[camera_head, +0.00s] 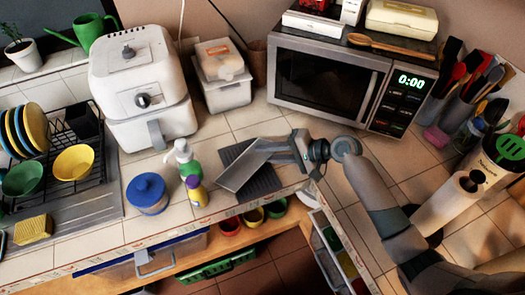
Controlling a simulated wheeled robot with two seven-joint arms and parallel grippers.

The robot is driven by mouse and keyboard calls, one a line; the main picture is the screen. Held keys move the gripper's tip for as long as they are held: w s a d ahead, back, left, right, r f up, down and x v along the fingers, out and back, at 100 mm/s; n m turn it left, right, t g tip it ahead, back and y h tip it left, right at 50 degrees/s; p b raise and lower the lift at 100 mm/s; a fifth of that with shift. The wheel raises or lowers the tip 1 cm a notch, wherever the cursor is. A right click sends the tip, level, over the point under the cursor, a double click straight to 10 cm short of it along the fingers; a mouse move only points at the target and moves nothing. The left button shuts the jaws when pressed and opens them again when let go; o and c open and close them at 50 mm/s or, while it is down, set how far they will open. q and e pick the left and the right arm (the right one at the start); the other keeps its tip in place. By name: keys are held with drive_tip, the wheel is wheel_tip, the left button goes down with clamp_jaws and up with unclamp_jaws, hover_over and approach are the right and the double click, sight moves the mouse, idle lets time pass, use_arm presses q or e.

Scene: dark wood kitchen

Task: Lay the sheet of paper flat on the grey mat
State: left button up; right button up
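The sheet of paper (240,172) is a pale grey rectangle, tilted, over the left part of the dark grey mat (264,183). The mat lies on the tiled counter near its front edge, and the sheet hides part of it. My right gripper (267,149) reaches in from the right and is shut on the upper right edge of the sheet. Whether the sheet's lower edge touches the mat, I cannot tell. My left gripper is not in view.
A white air fryer (142,87) and a microwave (328,81) stand behind. The counter's front edge is close.

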drive_tip(key=p+v, duration=0.4)
drive_tip(key=v, duration=0.5)
drive_tip(key=shift+s+d+r, duration=0.15)
drive_tip(key=shift+s+d, duration=0.1)
drive_tip(key=shift+d, duration=0.05)
idle(0.8)
